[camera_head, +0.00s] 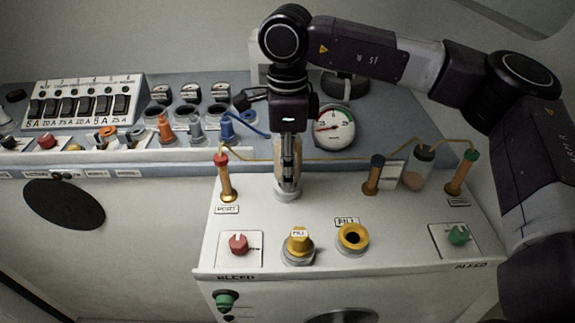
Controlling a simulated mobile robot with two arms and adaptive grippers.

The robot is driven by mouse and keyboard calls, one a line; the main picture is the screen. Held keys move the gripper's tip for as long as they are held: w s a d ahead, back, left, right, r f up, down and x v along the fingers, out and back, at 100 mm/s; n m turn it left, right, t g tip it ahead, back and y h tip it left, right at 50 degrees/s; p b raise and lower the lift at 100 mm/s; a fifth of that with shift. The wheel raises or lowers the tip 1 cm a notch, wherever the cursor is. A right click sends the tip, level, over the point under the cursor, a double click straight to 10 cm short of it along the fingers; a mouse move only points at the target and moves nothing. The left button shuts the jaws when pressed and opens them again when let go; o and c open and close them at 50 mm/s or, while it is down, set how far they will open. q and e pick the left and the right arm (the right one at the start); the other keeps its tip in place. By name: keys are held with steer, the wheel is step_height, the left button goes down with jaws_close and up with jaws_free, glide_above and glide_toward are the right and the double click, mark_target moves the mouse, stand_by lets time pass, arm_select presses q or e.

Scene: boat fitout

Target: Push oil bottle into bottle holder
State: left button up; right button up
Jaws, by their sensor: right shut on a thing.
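My right gripper (288,170) comes down from above over the white box. It is shut on an upright bottle, the oil bottle (279,173), pale tan and mostly covered by the fingers. The bottle's lower end is at a light round ring, the bottle holder (286,196), on the box top. How deep it sits in the ring I cannot tell. My left gripper is not in view.
A dark-capped jar (417,170) stands to the right between two posts with thin yellow lines. A red-topped post (224,178) stands left. In front are a yellow knob (298,242), a yellow ring (352,238) and red and green knobs. A round gauge (334,126) is behind.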

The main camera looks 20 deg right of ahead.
stand_by(0.3)
steer(key=o, duration=1.5)
steer(key=shift+c, duration=0.2)
steer(key=shift+f, duration=0.1)
step_height(320, 180, up, 12)
steer(key=shift+r, duration=0.1)
